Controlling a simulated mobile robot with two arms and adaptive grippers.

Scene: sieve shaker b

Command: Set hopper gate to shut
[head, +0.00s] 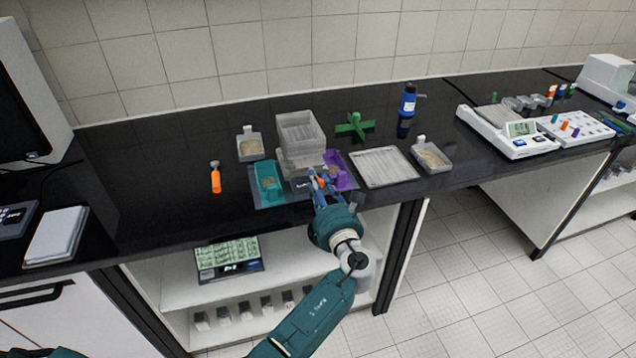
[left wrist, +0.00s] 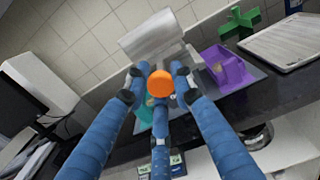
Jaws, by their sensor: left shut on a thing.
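The grey sieve shaker with its clear hopper (head: 300,133) stands on the black bench, and its pale hopper also shows in the left wrist view (left wrist: 150,36). My left gripper (head: 316,180) is at the front of the shaker. In the left wrist view, its blue fingers close around a round orange knob (left wrist: 160,83), so it is shut on this knob. Whether the knob belongs to the hopper gate, and how the gate stands, I cannot tell, as the fingers hide what is behind. My right gripper is not in view.
A teal bin (head: 266,183) and a purple bin (head: 343,180) flank the shaker. A flat grey tray (head: 384,167), two scoops of grain (head: 249,145) (head: 431,157), a green cross-shaped piece (head: 354,126) and an orange-handled tool (head: 215,179) lie nearby.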

